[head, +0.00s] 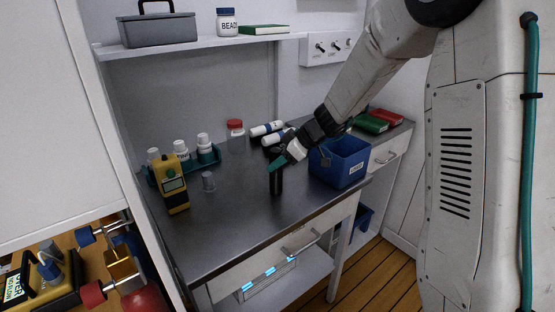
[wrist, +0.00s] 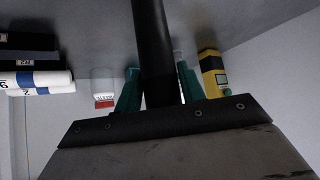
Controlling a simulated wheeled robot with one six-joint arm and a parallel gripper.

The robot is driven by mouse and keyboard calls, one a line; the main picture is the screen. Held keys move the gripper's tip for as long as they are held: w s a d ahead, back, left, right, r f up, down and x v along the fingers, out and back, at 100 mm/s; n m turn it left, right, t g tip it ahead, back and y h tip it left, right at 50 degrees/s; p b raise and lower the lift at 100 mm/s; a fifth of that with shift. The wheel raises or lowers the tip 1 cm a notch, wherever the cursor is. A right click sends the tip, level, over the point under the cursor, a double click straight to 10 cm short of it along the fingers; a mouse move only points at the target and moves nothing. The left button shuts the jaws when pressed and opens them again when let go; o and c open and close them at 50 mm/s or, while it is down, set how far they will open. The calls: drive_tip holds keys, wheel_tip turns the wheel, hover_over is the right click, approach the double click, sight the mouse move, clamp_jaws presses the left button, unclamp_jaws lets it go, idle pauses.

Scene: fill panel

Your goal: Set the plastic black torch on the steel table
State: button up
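The black torch (head: 276,182) is upright near the middle of the steel table (head: 230,230) in the head view. Its lower end is at or just above the table top; I cannot tell whether it touches. My gripper (head: 279,164), with teal fingers, reaches down from the right and is at the torch's upper part. In the wrist view the torch (wrist: 154,45) runs between the two fingers of my gripper (wrist: 157,88), which close on it from both sides. The part of the torch behind the gripper body is hidden.
A blue bin (head: 342,165) stands right of the torch. The table's front is clear.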

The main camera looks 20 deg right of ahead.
drive_tip(key=shift+o, duration=1.2)
drive_tip(key=v, duration=1.2)
drive_tip(key=s+a+r+m+g+h, duration=0.2)
drive_tip(key=s+a+m, duration=0.1)
drive_tip(key=s, duration=0.9)
drive_tip(key=s+a+r+m+g+h, duration=0.2)
drive_tip(key=s+a+m, duration=0.2)
drive_tip(key=s, duration=0.8)
drive_tip(key=s+d+f+m+h, duration=0.1)
drive_tip(key=s+d+m+h, duration=0.2)
drive_tip(key=s, duration=0.6)
drive_tip(key=shift+s+m, duration=0.25)
drive_tip(key=shift+m, duration=0.35)
